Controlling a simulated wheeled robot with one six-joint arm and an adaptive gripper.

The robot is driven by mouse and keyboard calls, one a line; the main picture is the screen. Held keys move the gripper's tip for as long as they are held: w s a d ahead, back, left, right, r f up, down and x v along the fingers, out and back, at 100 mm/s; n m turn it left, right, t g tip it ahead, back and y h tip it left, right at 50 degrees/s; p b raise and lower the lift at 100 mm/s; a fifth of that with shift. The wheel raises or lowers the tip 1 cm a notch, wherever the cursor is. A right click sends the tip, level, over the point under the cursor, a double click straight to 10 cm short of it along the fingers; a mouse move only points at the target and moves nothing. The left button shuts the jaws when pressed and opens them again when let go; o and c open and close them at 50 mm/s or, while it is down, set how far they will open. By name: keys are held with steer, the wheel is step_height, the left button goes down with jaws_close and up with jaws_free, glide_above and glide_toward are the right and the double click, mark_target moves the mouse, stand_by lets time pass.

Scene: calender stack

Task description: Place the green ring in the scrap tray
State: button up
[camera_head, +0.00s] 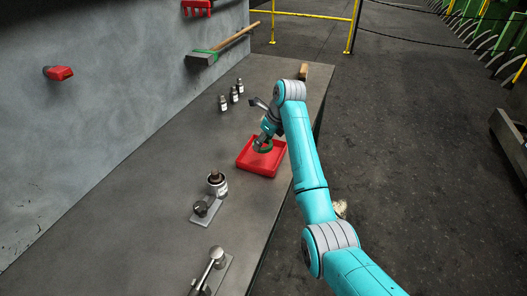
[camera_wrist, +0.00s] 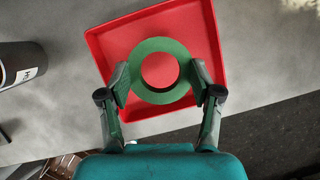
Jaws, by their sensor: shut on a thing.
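The green ring (camera_wrist: 160,46) is a flat ring with a round hole, and red shows through the hole. In the wrist view my gripper (camera_wrist: 161,86) has one finger at each side of the ring and is shut on it. The red square tray (camera_wrist: 112,34) lies behind the ring in that view, with the ring inside its outline. In the head view the ring (camera_head: 265,147) is at my gripper (camera_head: 261,143), over the red tray (camera_head: 264,170). I cannot tell whether the ring touches the tray floor.
A labelled can (camera_head: 217,185) and a metal fixture (camera_head: 204,209) stand to the front left. A lever fixture (camera_head: 212,268) is nearer. The bench's right edge is close to the tray.

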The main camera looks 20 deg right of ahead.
mark_target(261, 157)
steer(key=shift+f, duration=2.5)
steer(key=o, duration=1)
steer(key=v, duration=1.2)
